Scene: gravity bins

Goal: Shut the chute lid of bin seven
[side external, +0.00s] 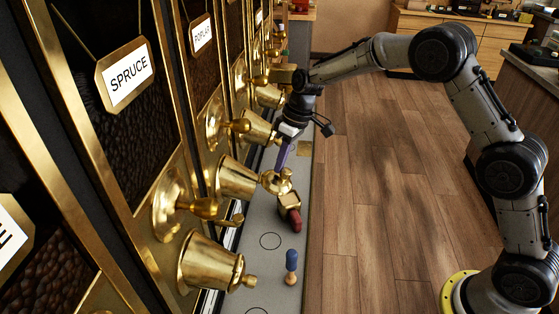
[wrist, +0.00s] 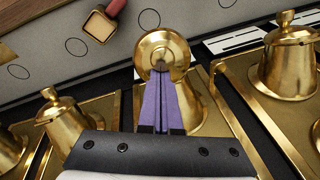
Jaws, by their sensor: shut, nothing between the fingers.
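A brass chute (side external: 238,178) sticks out from the bin wall, and in the wrist view its body (wrist: 190,105) lies partly behind my fingers. Its round brass lid (side external: 277,183) is at the chute's outer end, apparently swung open. In the wrist view the lid (wrist: 162,45) shows as a full disc facing the camera. My gripper (side external: 280,168) is shut with nothing in it. Its purple fingers (wrist: 162,78) reach the lower part of the disc; whether they touch it I cannot tell. No bin number is readable, so I cannot confirm this is bin seven.
Neighbouring chutes (side external: 208,262) and (wrist: 287,65) have knobbed lids that look shut. A brass tap handle (side external: 195,207) juts out nearby. The wooden floor to the right is clear.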

